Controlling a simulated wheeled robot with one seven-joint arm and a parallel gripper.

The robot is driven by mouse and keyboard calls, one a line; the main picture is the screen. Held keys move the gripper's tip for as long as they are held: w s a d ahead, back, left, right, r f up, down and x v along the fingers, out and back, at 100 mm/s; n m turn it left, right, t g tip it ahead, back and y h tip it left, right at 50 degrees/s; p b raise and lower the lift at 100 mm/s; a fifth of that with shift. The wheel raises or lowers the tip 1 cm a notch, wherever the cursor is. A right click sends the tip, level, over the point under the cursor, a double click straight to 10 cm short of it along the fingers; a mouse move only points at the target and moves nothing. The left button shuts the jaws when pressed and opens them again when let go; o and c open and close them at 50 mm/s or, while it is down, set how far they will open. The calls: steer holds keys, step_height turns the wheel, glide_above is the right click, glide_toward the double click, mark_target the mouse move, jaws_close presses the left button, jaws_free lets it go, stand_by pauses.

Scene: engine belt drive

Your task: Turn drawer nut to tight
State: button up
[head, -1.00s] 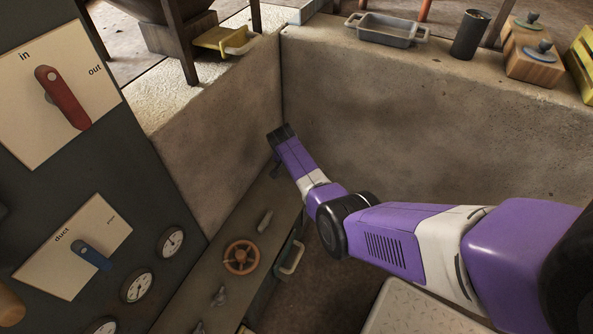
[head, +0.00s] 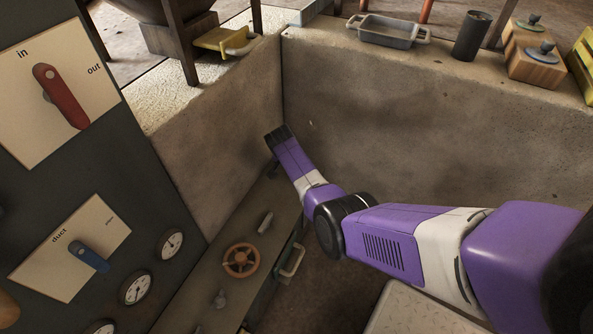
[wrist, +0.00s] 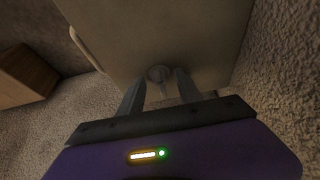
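In the wrist view, a round grey nut (wrist: 159,73) with a narrow wing sits on a pale flat panel (wrist: 190,35). I take it to be the drawer nut; no label on it can be read. My gripper (wrist: 162,82) is open, its two fingers on either side of the nut's wing. Whether either finger touches it cannot be told. In the head view my gripper (head: 273,168) is at the far end of the long bench, by the concrete wall, its fingers small and dark. The nut cannot be made out in that view.
The bench carries an orange handwheel (head: 241,261), a grey lever (head: 265,222) and a wing-shaped knob (head: 220,299). A pale handle (head: 291,262) juts from its front. Concrete walls (head: 420,120) close in behind my gripper. A brown block (wrist: 25,78) lies left in the wrist view.

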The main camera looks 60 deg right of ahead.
steer(key=shift+r, duration=0.1)
steer(key=p+v, duration=0.4)
steer(key=v, duration=0.2)
steer(key=shift+a+r, duration=0.15)
steer(key=shift+r, duration=0.15)
steer(key=shift+a+r+p, duration=0.2)
steer(key=shift+r+p, duration=0.1)
steer(key=shift+r, duration=0.1)
